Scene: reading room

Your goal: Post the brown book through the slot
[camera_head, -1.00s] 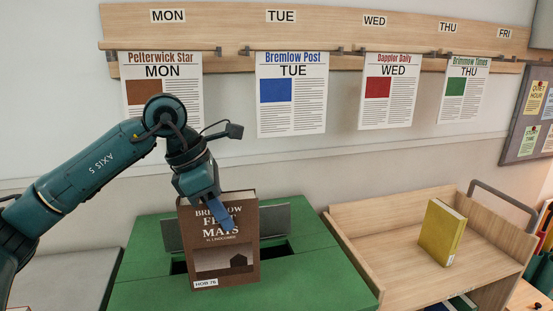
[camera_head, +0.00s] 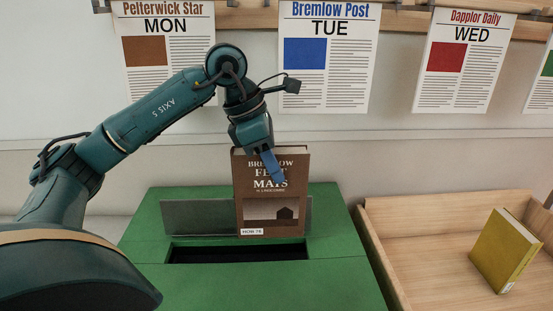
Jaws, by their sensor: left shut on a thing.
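The brown book (camera_head: 270,209) is upright with its cover toward me. My left gripper (camera_head: 272,165) is shut on its top edge. The slot (camera_head: 238,253) is a dark rectangular opening in the top of a green box (camera_head: 160,262). A grey flap (camera_head: 195,217) stands up along the slot's back edge. The book's lower edge shows just above the slot's back side, in front of the flap, toward the slot's right half. I cannot tell whether it touches the flap. My right gripper is not in view.
A wooden tray-topped cart (camera_head: 420,222) stands right of the green box, with a yellow book (camera_head: 503,250) upright in it. Newspaper sheets (camera_head: 327,55) hang on the wall behind. The green top around the slot is clear.

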